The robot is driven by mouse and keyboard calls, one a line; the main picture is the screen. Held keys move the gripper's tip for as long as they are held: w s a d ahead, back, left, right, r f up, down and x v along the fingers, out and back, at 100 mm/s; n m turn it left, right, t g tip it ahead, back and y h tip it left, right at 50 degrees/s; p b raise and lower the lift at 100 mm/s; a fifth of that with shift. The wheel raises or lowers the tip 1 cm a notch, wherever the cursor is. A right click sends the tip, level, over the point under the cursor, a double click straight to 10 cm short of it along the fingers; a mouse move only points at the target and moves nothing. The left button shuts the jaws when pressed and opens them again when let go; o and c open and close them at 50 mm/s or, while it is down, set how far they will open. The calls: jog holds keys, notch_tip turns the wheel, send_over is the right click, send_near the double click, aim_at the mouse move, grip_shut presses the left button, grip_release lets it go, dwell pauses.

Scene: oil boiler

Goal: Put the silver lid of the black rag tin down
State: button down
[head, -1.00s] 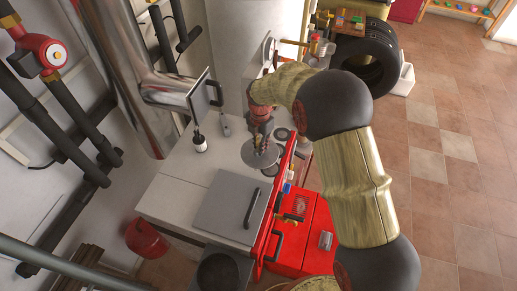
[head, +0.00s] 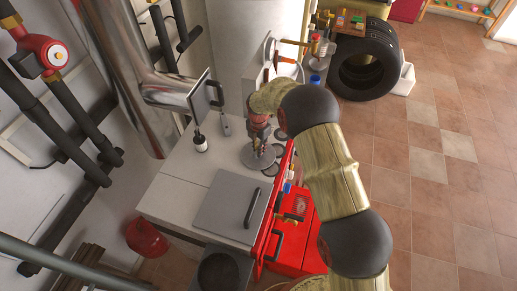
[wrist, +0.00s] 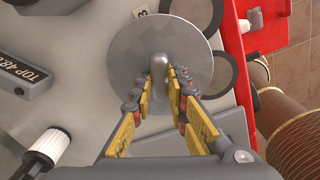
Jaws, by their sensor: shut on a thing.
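The silver lid (head: 263,163) is a round flat disc with an upright grip. It is over the light boiler top, at its right side near the red edge. In the wrist view the lid (wrist: 135,50) lies below my gripper (wrist: 161,82), whose yellow fingers are shut on the lid's grip from both sides. My gripper (head: 258,147) points down in the head view. The lid looks level and very close to the top; I cannot tell whether it touches. I cannot make out the black rag tin with certainty.
Dark rings (wrist: 228,76) lie beside and partly under the lid. A grey plate with a black handle (head: 225,206) is in front, a small white-and-black bottle (head: 200,143) to the left. The red panel (head: 276,215) borders the top's right side. Bare top shows left of the lid.

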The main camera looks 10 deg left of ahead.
jog(key=shift+f, duration=0.1)
jog(key=c, duration=1.7)
grip_release()
jog(key=shift+c, duration=0.2)
notch_tip(320, 180, up, 12)
jog(key=s+d+r+m+t, duration=0.1)
jog(key=s+d+r+m, duration=0.4)
jog(key=r, duration=0.3)
jog(key=s+d+r+m+t, duration=0.1)
jog(key=s+d+r+m, duration=0.25)
jog(key=d+r, duration=0.45)
jog(key=s+d+r+m+t, duration=0.1)
jog(key=s+d+r+m, duration=0.2)
jog(key=d+r+m, duration=0.4)
jog(key=s+d+r+m+t, duration=0.1)
jog(key=s+d+m, duration=0.2)
jog(key=s, duration=0.5)
jog(key=s+d+r+m, duration=0.1)
jog(key=s+d+m, duration=0.3)
jog(key=s+m, duration=0.2)
jog(key=s+d+r+m+t, duration=0.1)
jog(key=s+d+m, duration=0.3)
jog(key=s, duration=0.6)
jog(key=shift+d+r+m+t, duration=0.15)
jog(key=shift+r+m+t, duration=0.25)
jog(key=shift+m, duration=0.35)
